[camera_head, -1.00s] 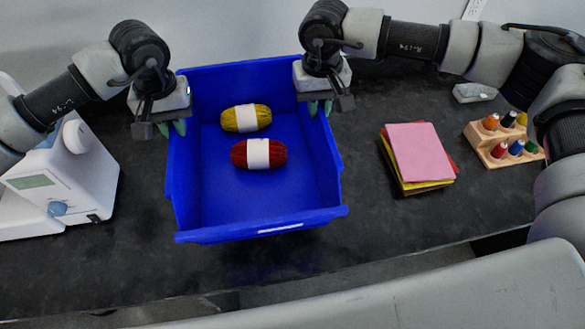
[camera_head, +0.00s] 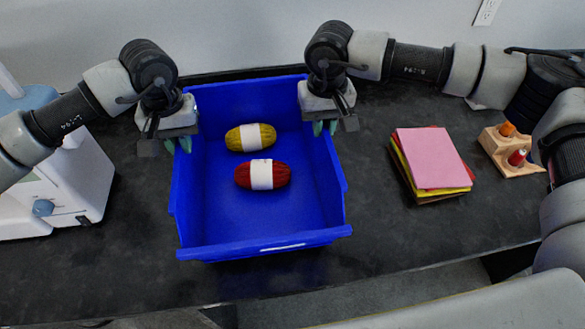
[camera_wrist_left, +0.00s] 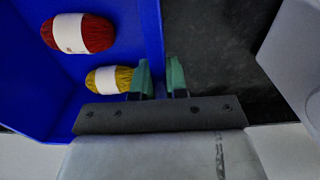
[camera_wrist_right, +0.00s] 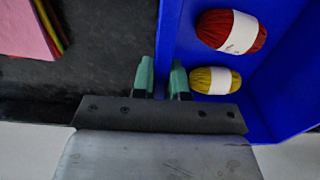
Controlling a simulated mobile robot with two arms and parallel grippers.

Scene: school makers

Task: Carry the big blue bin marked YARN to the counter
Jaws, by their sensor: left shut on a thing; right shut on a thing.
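The big blue bin (camera_head: 255,222) is over the dark counter in the head view; I cannot tell whether it touches the surface. No YARN marking is readable, only a pale strip on its front lip. A yellow yarn ball (camera_head: 250,137) and a red yarn ball (camera_head: 262,174) lie inside. My left gripper (camera_head: 178,145) is shut on the bin's left wall, and the left wrist view shows its green fingertips (camera_wrist_left: 160,78) on either side of the wall. My right gripper (camera_head: 325,127) is shut on the right wall, also seen in the right wrist view (camera_wrist_right: 162,78).
The dark counter (camera_head: 400,245) has clear room in front right of the bin. A white machine (camera_head: 75,180) stands close on the left. Stacked coloured sheets (camera_head: 432,160) and a wooden holder with small bottles (camera_head: 508,155) are on the right. The wall is behind.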

